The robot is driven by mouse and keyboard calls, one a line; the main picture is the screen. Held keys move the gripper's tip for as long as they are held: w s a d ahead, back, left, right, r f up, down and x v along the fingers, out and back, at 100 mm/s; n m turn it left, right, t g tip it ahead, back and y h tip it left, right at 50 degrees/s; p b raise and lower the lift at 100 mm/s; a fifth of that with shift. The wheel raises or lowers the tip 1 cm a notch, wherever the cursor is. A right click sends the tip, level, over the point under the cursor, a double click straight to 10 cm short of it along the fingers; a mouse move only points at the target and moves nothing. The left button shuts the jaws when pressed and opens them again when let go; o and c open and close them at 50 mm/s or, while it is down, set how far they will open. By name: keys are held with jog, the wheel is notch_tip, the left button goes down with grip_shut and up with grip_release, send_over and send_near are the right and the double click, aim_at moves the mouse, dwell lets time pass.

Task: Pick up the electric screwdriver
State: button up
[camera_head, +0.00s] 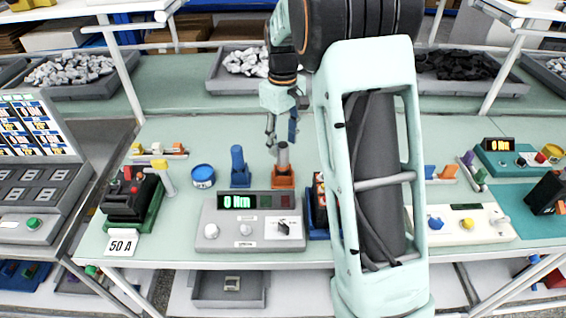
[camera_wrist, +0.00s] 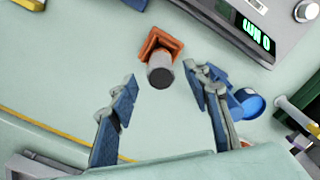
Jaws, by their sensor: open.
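A grey cylindrical handle with a dark end stands upright in an orange holder (camera_head: 284,182) on the bench, behind the torque display unit. This handle (camera_head: 283,155) appears to be the electric screwdriver, though its lower part is hidden in the holder. It also shows in the wrist view (camera_wrist: 161,72), in front of the orange holder (camera_wrist: 152,43). My gripper (camera_head: 281,137) is above the handle, pointing down. In the wrist view my gripper (camera_wrist: 161,82) is open and empty, with one blue-padded finger on each side of the handle's line. No contact shows.
A blue cylinder (camera_head: 237,158) in a blue holder stands close to the left. A blue can (camera_head: 203,175) is further left. The torque display unit (camera_head: 245,232) stands in front. A 50 A breaker (camera_head: 130,195) is at left. Trays (camera_head: 255,80) line the back.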

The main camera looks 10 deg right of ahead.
aim_at(283, 154)
notch_tip(283, 154, down, 5)
jog(key=shift+s+r, duration=0.1)
grip_shut()
dwell(0.4)
